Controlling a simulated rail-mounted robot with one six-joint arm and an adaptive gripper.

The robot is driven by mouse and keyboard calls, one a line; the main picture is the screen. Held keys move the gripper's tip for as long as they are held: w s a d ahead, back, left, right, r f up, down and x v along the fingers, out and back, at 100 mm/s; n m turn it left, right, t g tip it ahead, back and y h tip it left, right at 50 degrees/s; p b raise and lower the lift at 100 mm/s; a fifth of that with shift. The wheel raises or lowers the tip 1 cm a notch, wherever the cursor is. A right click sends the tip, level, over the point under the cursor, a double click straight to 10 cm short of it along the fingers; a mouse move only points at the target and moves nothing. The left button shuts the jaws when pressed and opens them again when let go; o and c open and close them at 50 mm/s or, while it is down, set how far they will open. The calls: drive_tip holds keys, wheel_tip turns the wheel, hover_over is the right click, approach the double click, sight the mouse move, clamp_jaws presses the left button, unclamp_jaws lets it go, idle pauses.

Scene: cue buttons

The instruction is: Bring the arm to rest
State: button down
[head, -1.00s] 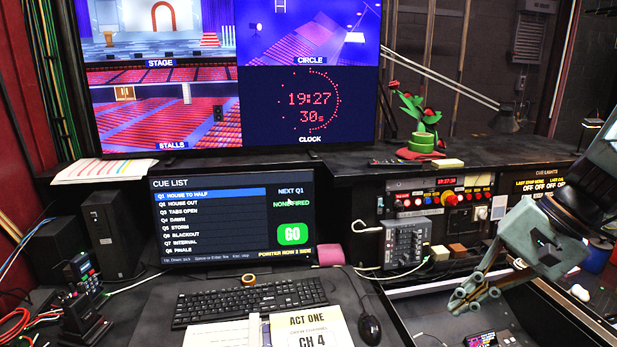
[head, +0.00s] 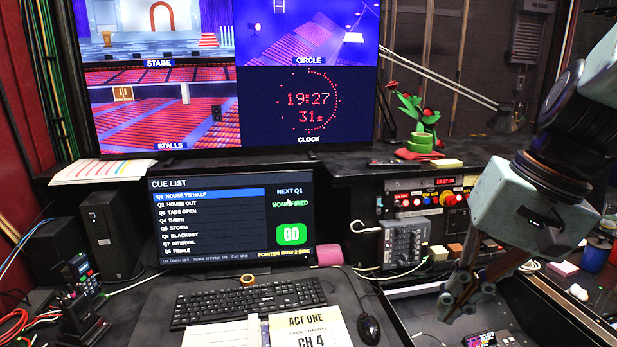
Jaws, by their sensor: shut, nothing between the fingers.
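My gripper (head: 462,300) is at the lower right of the head view, hanging downward from my arm. Its fingers are shut with nothing between them. It hangs to the right of the small mixer panel (head: 405,245) and above the lower right part of the desk. It appears clear of the surfaces, though the exact gap below it cannot be told. My arm hides part of the cue light panel at the right.
A cue list monitor (head: 230,220) stands behind a keyboard (head: 248,301), mouse (head: 369,328) and open booklet (head: 310,330). A potted plant (head: 420,125) sits on the shelf (head: 300,163). A blue cup (head: 595,254) is at the far right. A lit device (head: 487,339) lies below my gripper.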

drive_tip(key=s+a+r+n+t+h, duration=0.2)
drive_tip(key=s+r+n+h, duration=0.1)
drive_tip(key=s, duration=1.1)
drive_tip(key=shift+s+r+n, duration=0.25)
drive_tip(key=shift+r+n, duration=0.35)
drive_tip(key=shift+r, duration=0.05)
